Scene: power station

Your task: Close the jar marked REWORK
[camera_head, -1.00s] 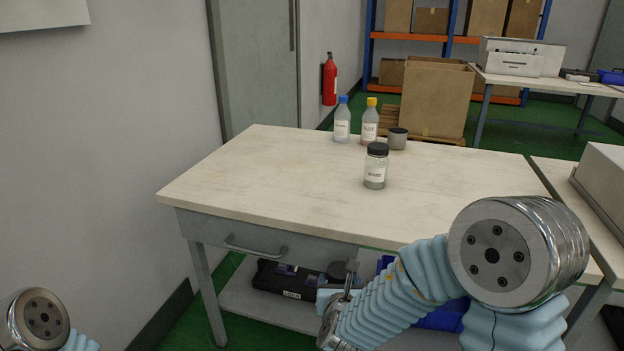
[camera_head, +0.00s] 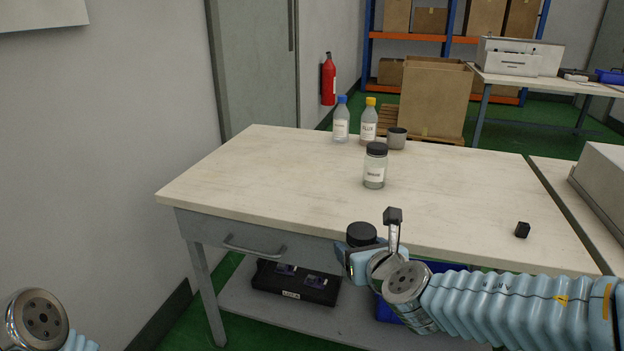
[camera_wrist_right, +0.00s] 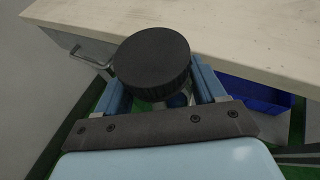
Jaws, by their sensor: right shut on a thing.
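A clear jar (camera_head: 374,172) with a white label and a black top stands upright on the workbench (camera_head: 270,180); I cannot read the label. My right gripper (camera_head: 354,250) is at the front edge of the bench, apart from that jar. It is shut on a round black ribbed lid (camera_head: 361,233). In the right wrist view the black lid (camera_wrist_right: 152,62) sits between the blue fingers; what is under it is mostly hidden. Only a round joint of my left arm shows at the lower left; its gripper is out of view.
A small black block (camera_head: 522,230) lies at the right. A black case (camera_head: 295,283) lies on the lower shelf.

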